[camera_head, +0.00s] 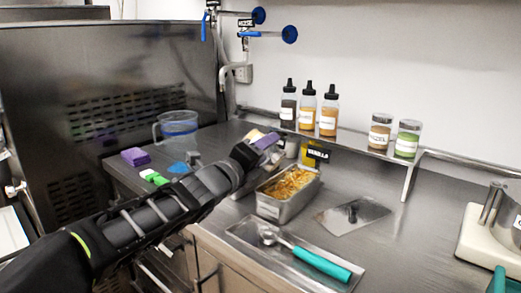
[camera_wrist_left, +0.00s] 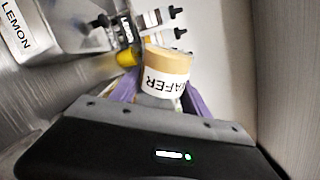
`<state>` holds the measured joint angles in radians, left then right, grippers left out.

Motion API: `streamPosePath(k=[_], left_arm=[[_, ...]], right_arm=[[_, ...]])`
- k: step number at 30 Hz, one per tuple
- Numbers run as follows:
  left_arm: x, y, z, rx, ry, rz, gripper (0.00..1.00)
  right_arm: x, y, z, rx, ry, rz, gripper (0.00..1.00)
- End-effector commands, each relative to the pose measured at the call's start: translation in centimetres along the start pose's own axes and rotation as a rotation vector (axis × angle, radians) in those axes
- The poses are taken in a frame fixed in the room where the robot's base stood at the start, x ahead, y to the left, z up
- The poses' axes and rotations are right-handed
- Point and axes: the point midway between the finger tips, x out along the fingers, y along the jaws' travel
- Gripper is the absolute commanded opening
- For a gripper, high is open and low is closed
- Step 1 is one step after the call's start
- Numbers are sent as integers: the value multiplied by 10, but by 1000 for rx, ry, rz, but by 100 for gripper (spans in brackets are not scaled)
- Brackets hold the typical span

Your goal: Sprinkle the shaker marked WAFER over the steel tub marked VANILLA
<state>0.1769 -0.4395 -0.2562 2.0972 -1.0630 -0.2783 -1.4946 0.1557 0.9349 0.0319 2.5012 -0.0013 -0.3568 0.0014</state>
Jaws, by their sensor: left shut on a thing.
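My left gripper (camera_head: 262,143) is shut on the WAFER shaker (camera_wrist_left: 165,77), which sits between its purple fingers in the left wrist view. The shaker has a tan top and a white label with upside-down lettering there; in the head view it is mostly hidden behind the gripper. A steel tub (camera_head: 283,211) with yellow-orange contents stands just right of and below the gripper. My right gripper is out of view.
Squeeze bottles (camera_head: 307,106) and two jars (camera_head: 381,131) stand on the shelf behind. A scoop with a teal handle (camera_head: 322,262) lies on a tray in front of the tub. A steel lid (camera_head: 352,213) lies to the right. A clear pitcher (camera_head: 177,129) stands at the left.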

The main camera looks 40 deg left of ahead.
Motion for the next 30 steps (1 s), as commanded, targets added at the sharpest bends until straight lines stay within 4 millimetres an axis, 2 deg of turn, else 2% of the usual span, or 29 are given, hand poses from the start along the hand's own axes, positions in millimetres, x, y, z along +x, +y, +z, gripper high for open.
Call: streamPosePath(k=[1,8,16,24,30], left_arm=[[0,1,-1,0,0,-1,12],[0,-12,7,0,-1,-1,12],[0,-13,8,0,-1,-1,12],[0,1,-1,1,-1,-1,12],[0,2,-1,0,-1,-1,12]], right_arm=[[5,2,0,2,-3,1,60],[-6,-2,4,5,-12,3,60],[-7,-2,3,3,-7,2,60],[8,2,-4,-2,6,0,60],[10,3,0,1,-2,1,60]])
